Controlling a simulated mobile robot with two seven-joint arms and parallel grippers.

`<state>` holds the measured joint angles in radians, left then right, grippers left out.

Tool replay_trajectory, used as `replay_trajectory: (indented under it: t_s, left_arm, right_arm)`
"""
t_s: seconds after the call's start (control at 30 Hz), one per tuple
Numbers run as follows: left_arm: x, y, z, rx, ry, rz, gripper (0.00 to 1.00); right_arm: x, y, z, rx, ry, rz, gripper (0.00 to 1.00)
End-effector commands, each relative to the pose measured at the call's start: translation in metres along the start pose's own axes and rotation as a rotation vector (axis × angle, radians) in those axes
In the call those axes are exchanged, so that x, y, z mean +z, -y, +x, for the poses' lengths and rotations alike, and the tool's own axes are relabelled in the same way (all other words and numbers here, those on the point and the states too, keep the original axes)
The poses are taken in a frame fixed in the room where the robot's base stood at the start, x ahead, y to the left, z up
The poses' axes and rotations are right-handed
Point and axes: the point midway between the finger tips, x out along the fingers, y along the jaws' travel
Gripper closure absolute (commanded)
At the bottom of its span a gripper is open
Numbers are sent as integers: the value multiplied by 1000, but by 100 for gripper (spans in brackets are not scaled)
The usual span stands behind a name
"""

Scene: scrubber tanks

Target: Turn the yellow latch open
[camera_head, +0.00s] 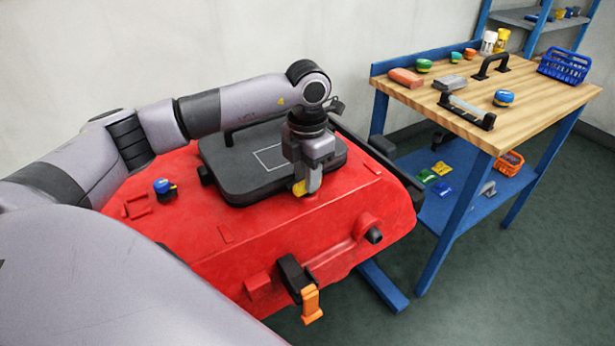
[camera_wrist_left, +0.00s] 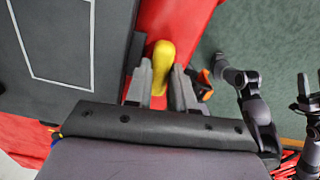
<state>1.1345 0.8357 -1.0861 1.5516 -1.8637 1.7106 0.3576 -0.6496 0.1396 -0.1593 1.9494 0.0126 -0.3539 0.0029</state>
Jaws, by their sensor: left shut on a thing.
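The yellow latch (camera_head: 299,188) sits at the front edge of the black lid (camera_head: 262,165) on top of the red tank (camera_head: 240,240). In the wrist view the latch (camera_wrist_left: 161,62) shows as a rounded yellow piece between the fingers. My left gripper (camera_head: 304,187) points down at the lid's front edge and is shut on the latch. My right gripper is not seen in the head view.
An orange latch (camera_head: 311,304) with a black bracket hangs on the tank's front. A wooden-topped workbench (camera_head: 540,105) with several small items stands at the right, apart from the tank.

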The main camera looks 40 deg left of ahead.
Motion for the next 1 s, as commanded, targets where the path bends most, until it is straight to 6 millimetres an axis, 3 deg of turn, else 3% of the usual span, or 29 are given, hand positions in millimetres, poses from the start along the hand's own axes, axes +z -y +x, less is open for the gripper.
replay_trajectory:
  t_s: [0.3,0.83,0.87,0.9,0.93,1.0]
  left_arm:
    - [0,0,0,0,-1,121,100]
    - [0,0,0,0,-1,145,100]
    - [0,0,0,0,-1,145,73]
    - [0,0,0,0,-1,145,60]
    - [0,0,0,0,-1,144,51]
    - [0,0,0,0,-1,143,51]
  right_arm:
    - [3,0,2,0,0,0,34]
    - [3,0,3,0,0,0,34]
    - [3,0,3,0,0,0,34]
    - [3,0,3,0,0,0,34]
    - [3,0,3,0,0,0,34]
    - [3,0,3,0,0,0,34]
